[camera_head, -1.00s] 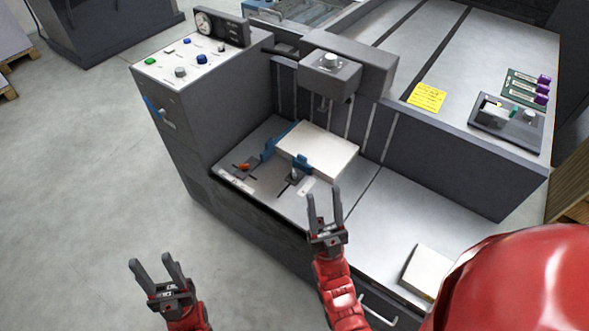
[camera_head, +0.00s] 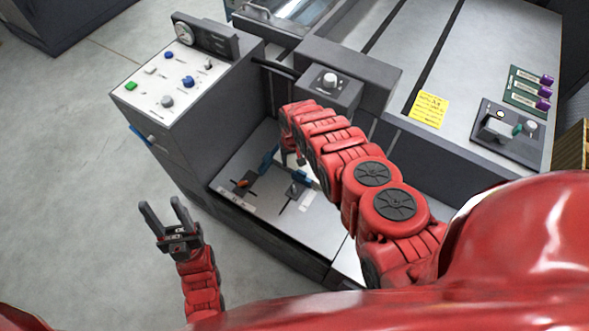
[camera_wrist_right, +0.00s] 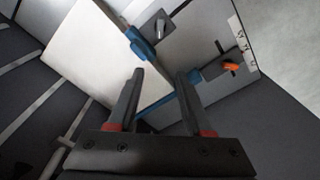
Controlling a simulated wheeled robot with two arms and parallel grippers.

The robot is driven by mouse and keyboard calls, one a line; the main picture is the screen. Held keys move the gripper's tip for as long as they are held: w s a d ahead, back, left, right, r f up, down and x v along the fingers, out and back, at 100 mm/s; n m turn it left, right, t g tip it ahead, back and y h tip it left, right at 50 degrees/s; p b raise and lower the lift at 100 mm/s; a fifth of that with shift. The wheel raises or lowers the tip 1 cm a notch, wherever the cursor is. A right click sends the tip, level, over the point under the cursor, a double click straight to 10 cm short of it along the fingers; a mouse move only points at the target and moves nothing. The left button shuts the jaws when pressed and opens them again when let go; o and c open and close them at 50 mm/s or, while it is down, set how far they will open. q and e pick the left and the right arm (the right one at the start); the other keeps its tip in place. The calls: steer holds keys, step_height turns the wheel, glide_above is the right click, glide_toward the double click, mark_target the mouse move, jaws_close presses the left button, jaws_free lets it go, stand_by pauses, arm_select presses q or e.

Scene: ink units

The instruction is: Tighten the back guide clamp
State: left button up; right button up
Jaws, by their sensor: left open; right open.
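Two blue guides stand at the white stack, which shows in the right wrist view (camera_wrist_right: 85,50). One blue guide (camera_head: 268,160) has a clamp with an orange lever (camera_head: 243,183), also in the right wrist view (camera_wrist_right: 231,67). The other blue guide (camera_wrist_right: 140,44) has a clamp with a grey lever (camera_wrist_right: 158,30). I cannot read which is marked back. My right gripper (camera_wrist_right: 158,82) is open and empty above the stack's edge, between the guides; my arm mostly hides it in the head view. My left gripper (camera_head: 163,207) is open and empty over the floor.
A control panel (camera_head: 175,85) with coloured buttons and a gauge stands left of the bed. A grey head with a knob (camera_head: 330,82) overhangs the bed. A yellow note (camera_head: 430,109) and a small control box (camera_head: 508,134) lie at the right.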

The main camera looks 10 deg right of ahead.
mark_target(294, 186)
steer(key=shift+g, duration=0.4)
steer(key=f+b, duration=0.5)
steer(key=s+f+b, duration=0.1)
steer(key=f+b, duration=1)
steer(key=shift+s+d+f+b, duration=0.1)
steer(key=shift+s+f+b, duration=0.1)
steer(key=shift+s+b, duration=0.1)
steer(key=shift+r, duration=0.1)
jaws_close()
